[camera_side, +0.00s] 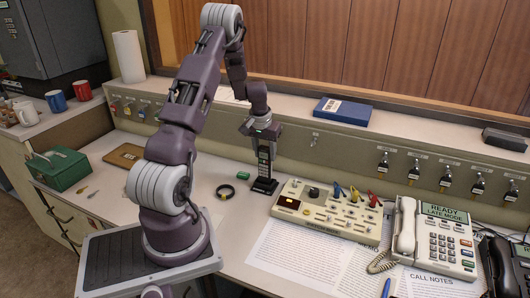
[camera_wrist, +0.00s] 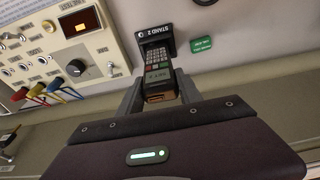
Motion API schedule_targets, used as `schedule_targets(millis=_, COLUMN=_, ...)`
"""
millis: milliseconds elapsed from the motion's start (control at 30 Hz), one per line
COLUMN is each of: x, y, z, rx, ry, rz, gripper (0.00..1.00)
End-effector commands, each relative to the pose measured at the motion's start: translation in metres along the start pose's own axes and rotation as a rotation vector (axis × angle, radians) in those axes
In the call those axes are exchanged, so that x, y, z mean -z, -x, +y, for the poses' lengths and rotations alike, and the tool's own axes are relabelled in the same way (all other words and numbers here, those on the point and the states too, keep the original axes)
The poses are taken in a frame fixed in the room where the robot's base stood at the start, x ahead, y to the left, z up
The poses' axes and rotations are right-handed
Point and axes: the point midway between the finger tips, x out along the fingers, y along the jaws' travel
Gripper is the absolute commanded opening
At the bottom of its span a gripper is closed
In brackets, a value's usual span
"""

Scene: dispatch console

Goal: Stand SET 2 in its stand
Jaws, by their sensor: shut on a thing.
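My gripper (camera_side: 262,138) points down and is shut on SET 2 (camera_side: 264,158), a dark handset with a keypad. The set is upright, and its lower end meets the black stand (camera_side: 266,187) on the desk. In the wrist view, SET 2 (camera_wrist: 158,62) shows its keys and small screen between my two fingers (camera_wrist: 159,92). The stand's label, STAND 2 (camera_wrist: 155,32), shows just beyond the set's far end. I cannot tell whether the set is fully seated, as its foot is hidden.
A console with knobs and coloured plugs (camera_side: 328,209) stands close on the right. A desk phone (camera_side: 435,238) and paper sheets (camera_side: 310,252) are farther right. Keys hang along the back panel.

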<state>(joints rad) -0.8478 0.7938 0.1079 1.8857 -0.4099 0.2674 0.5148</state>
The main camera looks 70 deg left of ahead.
Motion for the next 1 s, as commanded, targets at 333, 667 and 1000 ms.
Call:
schedule_targets(millis=333, x=-0.0009, y=-0.0052, z=-0.0005, rx=0.001, ry=0.000, rz=0.001, gripper=0.00)
schedule_targets(millis=667, x=-0.0012, y=-0.0064, z=-0.0003, rx=0.001, ry=0.000, rz=0.001, gripper=0.00)
schedule_targets(millis=1000, x=-0.0014, y=-0.0069, z=0.0000, rx=0.000, ry=0.001, rz=0.001, gripper=0.00)
